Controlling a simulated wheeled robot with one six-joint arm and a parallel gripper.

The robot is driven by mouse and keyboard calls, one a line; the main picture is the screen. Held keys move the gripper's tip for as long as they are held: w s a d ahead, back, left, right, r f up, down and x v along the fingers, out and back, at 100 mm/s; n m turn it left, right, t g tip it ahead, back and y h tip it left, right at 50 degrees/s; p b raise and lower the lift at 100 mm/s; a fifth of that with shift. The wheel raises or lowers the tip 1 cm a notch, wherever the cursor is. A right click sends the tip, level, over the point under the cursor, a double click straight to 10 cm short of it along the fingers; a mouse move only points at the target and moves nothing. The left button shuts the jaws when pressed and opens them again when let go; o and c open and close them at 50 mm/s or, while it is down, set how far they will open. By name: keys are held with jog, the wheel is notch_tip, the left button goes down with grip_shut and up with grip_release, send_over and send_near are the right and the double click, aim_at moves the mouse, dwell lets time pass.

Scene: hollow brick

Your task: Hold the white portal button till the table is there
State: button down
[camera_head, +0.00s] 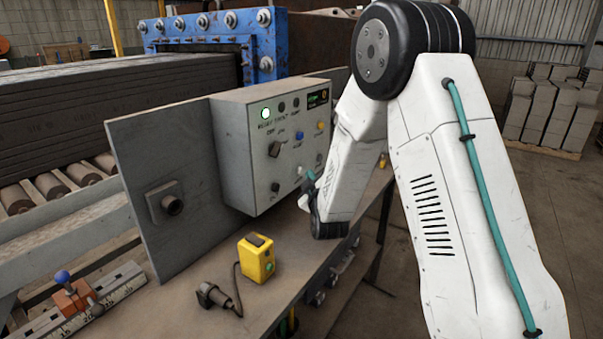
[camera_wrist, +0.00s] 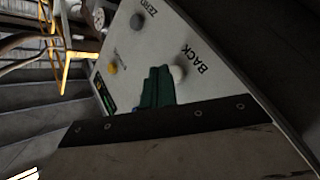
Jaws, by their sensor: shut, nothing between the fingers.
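The grey control box (camera_head: 240,160) stands on the bench, its face turned to my arm. In the wrist view its white button (camera_wrist: 179,72) sits beside the word BACK. In the head view a small white button (camera_head: 301,170) shows right at my fingertips. My gripper (camera_head: 309,181) is shut and empty at the box's face; its green fingers (camera_wrist: 158,84) overlap the panel just left of the white button in the wrist view. I cannot tell whether they touch or press it.
A yellow knob (camera_wrist: 112,69) and a grey knob (camera_wrist: 137,22) are close to my fingers. A blue press frame (camera_head: 215,30) and roller track (camera_head: 50,186) stand behind.

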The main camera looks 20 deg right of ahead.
jog(key=shift+w+a, duration=0.1)
jog(key=shift+w+a, duration=0.15)
jog(key=shift+w, duration=0.1)
jog(key=shift+w+a, duration=0.3)
jog(key=shift+w, duration=0.05)
dwell(0.8)
jog(key=shift+d, duration=0.1)
dwell(2.4)
jog(key=shift+s+d, duration=0.45)
jog(key=shift+s, duration=0.25)
jog(key=s+d, duration=0.1)
jog(key=s, duration=0.1)
jog(key=s+d, duration=0.2)
dwell(0.3)
